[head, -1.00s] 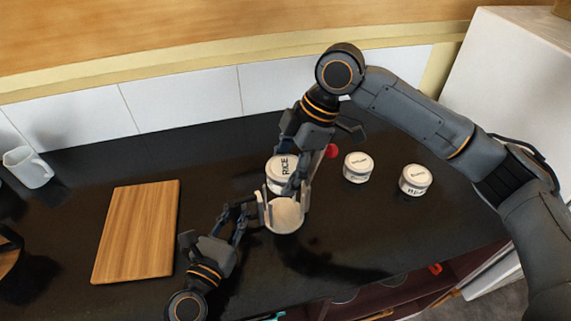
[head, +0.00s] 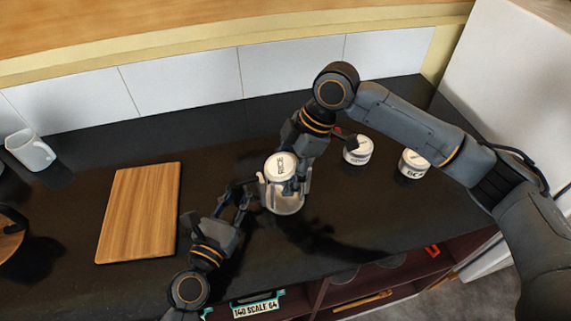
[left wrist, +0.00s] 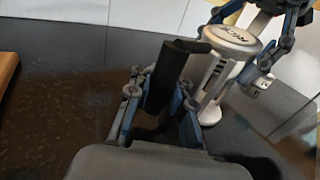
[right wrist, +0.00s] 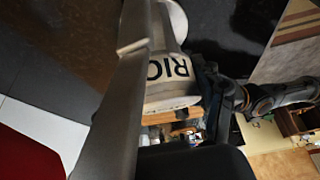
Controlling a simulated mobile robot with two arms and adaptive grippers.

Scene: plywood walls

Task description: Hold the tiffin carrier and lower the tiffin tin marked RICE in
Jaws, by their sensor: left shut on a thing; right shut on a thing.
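The tiffin carrier (head: 284,208) is a pale round base with upright posts, standing on the dark counter. My left gripper (head: 250,192) is at its left side, shut on it. The carrier also shows in the left wrist view (left wrist: 210,112). The white tin marked RICE (head: 280,165) is at the top of the carrier, between or just above the posts; I cannot tell how deep it sits. Its lettering is clear in the right wrist view (right wrist: 170,72). My right gripper (head: 297,180) is shut on this tin from the right, and partly hides it.
Two other white tins (head: 357,151) (head: 412,163) stand to the right, behind my right arm. A wooden board (head: 140,212) lies to the left, with a white mug (head: 31,150) behind it. Open shelves (head: 330,295) show below the counter's front edge.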

